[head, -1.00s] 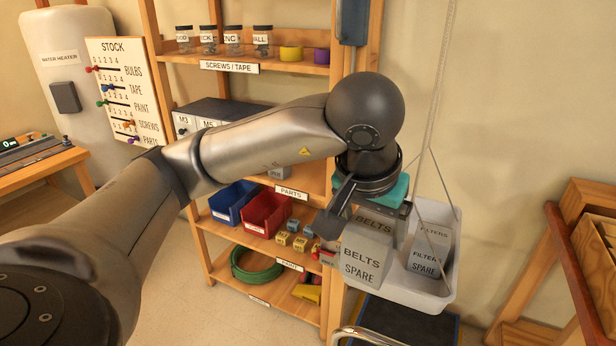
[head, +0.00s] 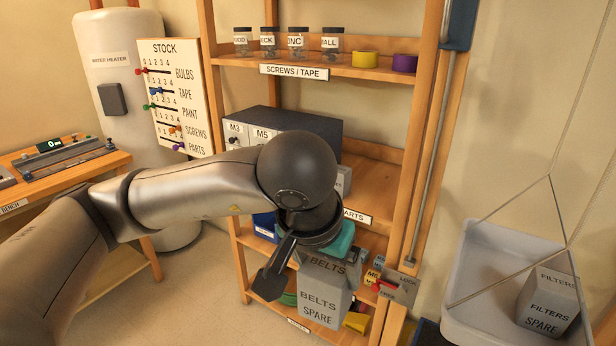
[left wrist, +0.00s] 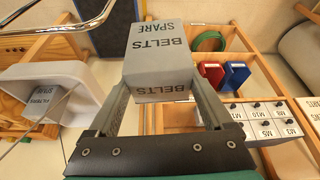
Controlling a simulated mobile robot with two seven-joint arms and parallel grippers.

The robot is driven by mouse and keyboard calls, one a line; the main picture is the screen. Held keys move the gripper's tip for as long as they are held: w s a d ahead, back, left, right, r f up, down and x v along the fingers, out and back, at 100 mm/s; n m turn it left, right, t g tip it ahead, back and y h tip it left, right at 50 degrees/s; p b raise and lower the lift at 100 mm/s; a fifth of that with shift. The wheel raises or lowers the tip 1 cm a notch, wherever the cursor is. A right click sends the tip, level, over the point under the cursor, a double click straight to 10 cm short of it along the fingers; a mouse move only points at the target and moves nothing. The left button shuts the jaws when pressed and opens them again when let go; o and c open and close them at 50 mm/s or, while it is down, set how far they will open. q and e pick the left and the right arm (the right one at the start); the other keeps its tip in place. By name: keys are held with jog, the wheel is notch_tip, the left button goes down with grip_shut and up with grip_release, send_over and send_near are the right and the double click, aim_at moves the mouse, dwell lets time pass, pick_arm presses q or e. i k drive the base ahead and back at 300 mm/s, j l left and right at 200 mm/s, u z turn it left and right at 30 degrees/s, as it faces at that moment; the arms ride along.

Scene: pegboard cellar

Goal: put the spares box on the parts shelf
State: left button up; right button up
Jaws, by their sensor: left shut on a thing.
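The grey spares box marked BELTS SPARE (head: 322,300) hangs upright from my left gripper (head: 314,266), in front of the wooden shelf unit. The left wrist view shows the box (left wrist: 158,50) between the two fingers of the left gripper (left wrist: 163,92), which are shut on it. The parts shelf (head: 378,192) is the middle board, with a partly covered PARTS label on its front edge. In the head view the box is lower than this board and in front of it. My arm hides part of the shelf's left side. My right gripper is not in view.
A grey drawer cabinet (head: 300,125) fills the left of the parts shelf, with a small grey box (head: 343,181) beside it. The board's right part looks bare. A hanging white tray (head: 475,268) at right holds a FILTERS SPARE box (head: 548,302). A latch plate (head: 398,287) sits on the right post.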

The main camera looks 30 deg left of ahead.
aim_at(375, 201)
jog(key=i+j+u, duration=0.3)
jog(key=j, duration=0.15)
jog(key=i+j+u, duration=0.15)
jog(key=j+u, duration=0.2)
jog(key=i+z, duration=0.15)
jog(key=z, duration=0.3)
jog(key=i+j+z, duration=0.15)
jog(key=z, duration=0.3)
jog(key=i+j+z, duration=0.15)
jog(key=z, duration=0.25)
jog(key=i+j+z, duration=0.4)
jog(key=z, duration=0.15)
